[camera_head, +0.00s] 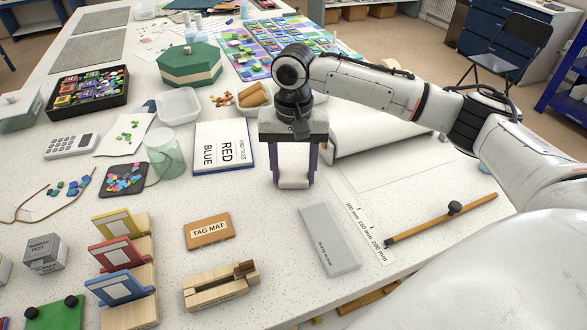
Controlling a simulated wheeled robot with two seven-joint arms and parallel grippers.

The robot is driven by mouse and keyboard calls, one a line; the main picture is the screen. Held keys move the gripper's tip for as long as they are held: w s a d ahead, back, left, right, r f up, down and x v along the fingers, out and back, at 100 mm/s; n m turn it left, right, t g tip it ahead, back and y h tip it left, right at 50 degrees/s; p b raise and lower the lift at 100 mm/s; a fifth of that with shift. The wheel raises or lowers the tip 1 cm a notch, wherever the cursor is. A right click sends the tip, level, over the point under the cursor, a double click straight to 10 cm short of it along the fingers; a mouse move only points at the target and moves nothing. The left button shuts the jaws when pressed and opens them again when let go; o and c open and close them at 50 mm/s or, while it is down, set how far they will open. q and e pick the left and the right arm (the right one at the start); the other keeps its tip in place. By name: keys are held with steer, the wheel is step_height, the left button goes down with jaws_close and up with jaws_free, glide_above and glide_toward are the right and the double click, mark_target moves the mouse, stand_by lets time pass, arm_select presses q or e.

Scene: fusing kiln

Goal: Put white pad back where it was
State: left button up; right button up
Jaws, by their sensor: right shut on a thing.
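My right gripper (293,180) points down over the middle of the table, its two dark fingers on either side of a pale white piece, the white pad (293,167). The gripper is shut on it. The pad's lower end is near the tabletop; I cannot tell whether it touches. The palm hides its upper part. A stepped wooden stand (143,270) at the lower left bears a yellow frame (117,225), a red frame (118,253) and a blue frame (121,288), each with a pale centre. My left gripper is not in view.
The red and blue tiles booklet (223,147) lies left of the gripper. An orange tag mat (208,231), a slotted wooden block (220,286), a grey slab (329,240) and a wooden stick (440,218) lie nearer. A glass jar (165,153) stands left. Speckled tabletop is free around the gripper's front.

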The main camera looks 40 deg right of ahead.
mark_target(293, 175)
steer(key=o, duration=1)
step_height(293, 175, up, 12)
steer(key=shift+r, duration=0.1)
